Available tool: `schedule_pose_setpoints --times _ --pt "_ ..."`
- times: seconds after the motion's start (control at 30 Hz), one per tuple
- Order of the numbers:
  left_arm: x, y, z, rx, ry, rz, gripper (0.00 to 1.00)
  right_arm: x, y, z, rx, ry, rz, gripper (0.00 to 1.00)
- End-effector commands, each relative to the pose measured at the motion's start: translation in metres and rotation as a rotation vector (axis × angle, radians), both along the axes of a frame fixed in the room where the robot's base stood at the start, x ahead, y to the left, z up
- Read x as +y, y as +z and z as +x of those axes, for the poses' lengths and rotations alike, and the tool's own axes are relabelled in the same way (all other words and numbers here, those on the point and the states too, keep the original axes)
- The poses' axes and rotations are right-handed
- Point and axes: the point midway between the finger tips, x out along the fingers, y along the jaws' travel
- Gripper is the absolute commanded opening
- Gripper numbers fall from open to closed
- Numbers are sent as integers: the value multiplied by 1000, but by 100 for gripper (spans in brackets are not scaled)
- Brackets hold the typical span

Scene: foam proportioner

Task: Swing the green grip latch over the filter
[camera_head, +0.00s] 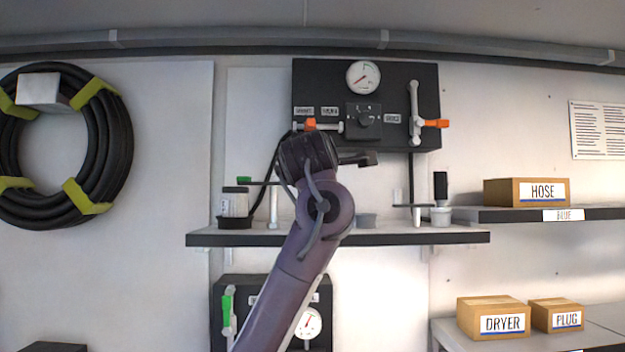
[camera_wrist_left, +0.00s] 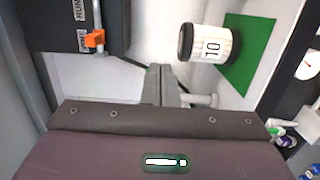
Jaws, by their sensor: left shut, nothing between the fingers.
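The green grip (camera_head: 243,180) shows in the head view at the left end of a thin dark latch bar, close above the filter. The filter (camera_head: 235,203) is a pale cylinder with a dark top, upright in a black cup at the shelf's left end. A white post (camera_head: 273,210) stands just right of it. In the left wrist view a pale cylinder marked 10 (camera_wrist_left: 212,45) lies beyond and right of my left gripper (camera_wrist_left: 160,72), which is shut and empty. My left wrist hides the gripper's fingers in the head view. My right gripper is not in view.
A shelf (camera_head: 400,238) carries the filter and, at its right, a black-gripped latch (camera_head: 440,186). A black gauge panel (camera_head: 425,88) with orange-tipped handles hangs above. A lower panel has a green handle (camera_head: 228,305). A green patch (camera_wrist_left: 250,60) shows in the wrist view.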

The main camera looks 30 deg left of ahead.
Motion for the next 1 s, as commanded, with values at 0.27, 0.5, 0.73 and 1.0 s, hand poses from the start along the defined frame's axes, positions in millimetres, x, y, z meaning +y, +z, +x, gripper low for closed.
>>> schedule_pose_setpoints --times 0.27,0.5,0.73,1.0 --pt "-32 -2 -33 -5 0 4 0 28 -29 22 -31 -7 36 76" --pt "-42 0 -42 -1 0 2 0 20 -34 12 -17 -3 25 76" --pt "-42 0 -42 -1 0 0 0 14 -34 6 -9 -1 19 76" --pt "-42 -1 -41 2 -2 2 0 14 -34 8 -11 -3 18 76"
